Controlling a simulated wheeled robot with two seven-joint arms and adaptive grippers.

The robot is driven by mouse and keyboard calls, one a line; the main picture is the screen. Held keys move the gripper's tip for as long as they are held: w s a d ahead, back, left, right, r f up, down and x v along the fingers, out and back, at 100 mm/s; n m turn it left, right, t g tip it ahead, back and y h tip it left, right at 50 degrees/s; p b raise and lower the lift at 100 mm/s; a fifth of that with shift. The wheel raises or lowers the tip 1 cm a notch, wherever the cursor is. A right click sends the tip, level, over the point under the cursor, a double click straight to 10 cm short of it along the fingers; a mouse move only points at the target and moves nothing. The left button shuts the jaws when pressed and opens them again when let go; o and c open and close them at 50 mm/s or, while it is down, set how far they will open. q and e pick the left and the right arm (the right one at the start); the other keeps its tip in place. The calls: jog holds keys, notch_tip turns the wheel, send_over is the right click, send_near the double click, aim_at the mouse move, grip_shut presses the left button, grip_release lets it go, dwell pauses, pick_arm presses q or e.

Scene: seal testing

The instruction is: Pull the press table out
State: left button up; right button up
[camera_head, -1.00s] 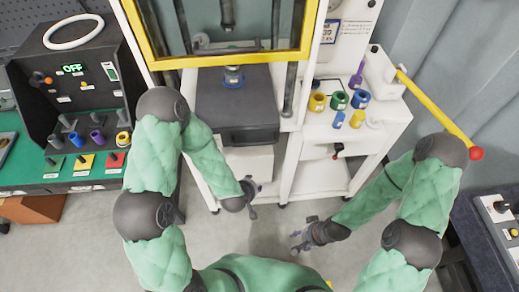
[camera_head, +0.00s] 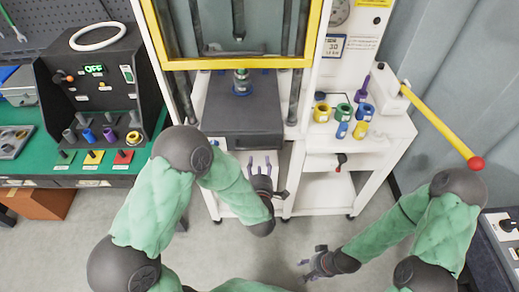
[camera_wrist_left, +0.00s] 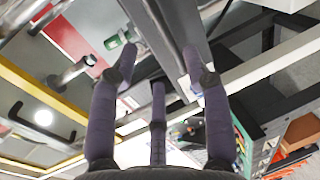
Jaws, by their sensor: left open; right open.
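The press table (camera_head: 243,112) is a dark grey slab inside the white press frame. A small cylindrical part with a blue base (camera_head: 241,84) stands on it. My left gripper (camera_head: 265,167) is open and empty, just in front of and below the slab's front edge, fingers pointing toward it. I cannot tell if they touch. In the left wrist view, the open fingers (camera_wrist_left: 155,72) spread around a long dark edge that I cannot surely identify. My right gripper (camera_head: 309,267) is open and empty, low over the floor, away from the press.
A yellow-framed guard (camera_head: 240,64) hangs over the slab. On the right, a white cart top (camera_head: 375,132) holds several coloured rings, and a yellow lever with a red knob (camera_head: 474,162) sticks out. A control panel (camera_head: 95,85) stands left. Grey floor lies in front.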

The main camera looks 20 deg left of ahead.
aim_at(259, 149)
pick_arm(q)
jog(key=b+x, duration=0.1)
jog(key=x, duration=0.9)
jog(key=shift+a+b, duration=0.1)
jog(key=shift+b, duration=0.25)
jog(key=shift+c, duration=0.3)
grip_shut()
